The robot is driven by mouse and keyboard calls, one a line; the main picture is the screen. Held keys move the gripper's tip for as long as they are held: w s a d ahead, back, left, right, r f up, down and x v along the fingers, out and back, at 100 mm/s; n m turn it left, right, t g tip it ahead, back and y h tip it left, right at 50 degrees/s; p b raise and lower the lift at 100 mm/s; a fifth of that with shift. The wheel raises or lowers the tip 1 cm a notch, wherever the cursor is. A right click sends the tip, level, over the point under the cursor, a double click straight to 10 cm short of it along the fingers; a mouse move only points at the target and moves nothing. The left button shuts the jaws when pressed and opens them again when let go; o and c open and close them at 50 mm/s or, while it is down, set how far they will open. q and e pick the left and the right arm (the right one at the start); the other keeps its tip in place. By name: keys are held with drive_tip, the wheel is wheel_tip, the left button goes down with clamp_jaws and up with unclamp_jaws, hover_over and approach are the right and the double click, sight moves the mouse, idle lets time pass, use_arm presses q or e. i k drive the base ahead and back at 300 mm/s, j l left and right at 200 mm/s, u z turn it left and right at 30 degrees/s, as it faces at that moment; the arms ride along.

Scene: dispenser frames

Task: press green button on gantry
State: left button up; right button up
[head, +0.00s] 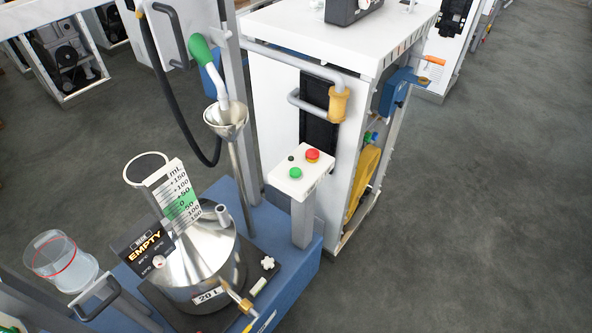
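The green button (295,173) sits on the top of a small white control box (304,186). The box stands on a grey post beside the steel vessel. A red button (312,155) and a small black knob (291,158) are on the same panel. Nothing touches the green button. Neither of my grippers shows in the head view.
A steel 20 L vessel (205,262) with an "EMPTY" sign (146,246) stands on a blue base (312,262). A hose nozzle with a green grip (200,49) hangs over a funnel (226,117). A white cabinet (270,95) stands behind. Grey floor (470,220) at right is clear.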

sight(295, 172)
drive_tip(key=i+l, duration=0.1)
drive_tip(key=l, duration=0.95)
drive_tip(key=i+l+u, duration=0.1)
drive_tip(key=l, duration=0.9)
